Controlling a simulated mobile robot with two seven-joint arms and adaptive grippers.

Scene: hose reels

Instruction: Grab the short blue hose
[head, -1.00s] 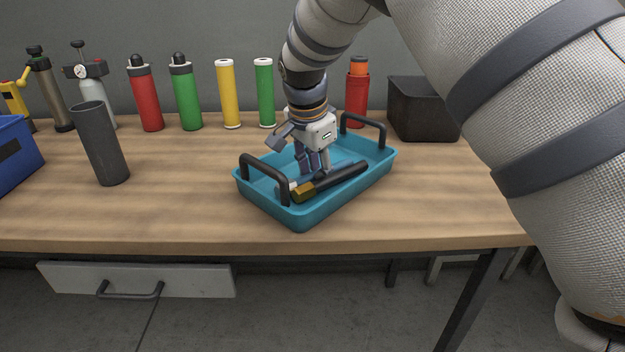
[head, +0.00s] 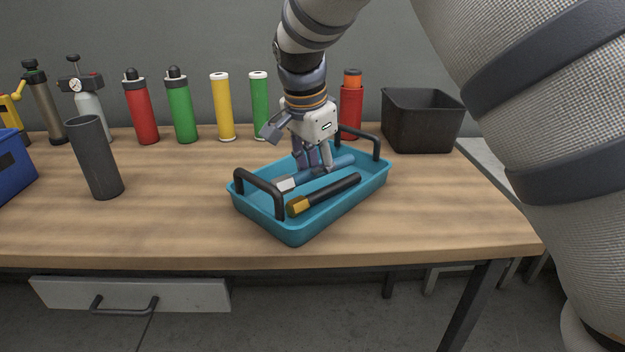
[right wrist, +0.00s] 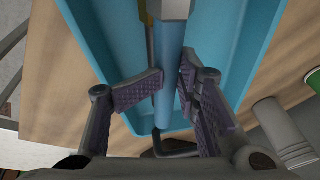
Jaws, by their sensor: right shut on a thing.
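The short blue hose (head: 342,163) has a silver end fitting (head: 285,184) and is over the teal tray. My right gripper (head: 314,165) is shut on it near its middle, fingers pointing down. In the right wrist view the blue hose (right wrist: 168,75) runs between the finger pads of my right gripper (right wrist: 170,82), its silver fitting (right wrist: 171,9) at the top. I cannot tell how far it is off the tray floor. My left gripper is not in view.
The teal tray (head: 296,236) has two black handles and holds a black hose (head: 335,190) with a brass fitting. A grey cylinder (head: 96,160) and blue bin (head: 15,175) stand left. Coloured cylinders line the back; a black bin (head: 422,125) is at back right. The front left table is clear.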

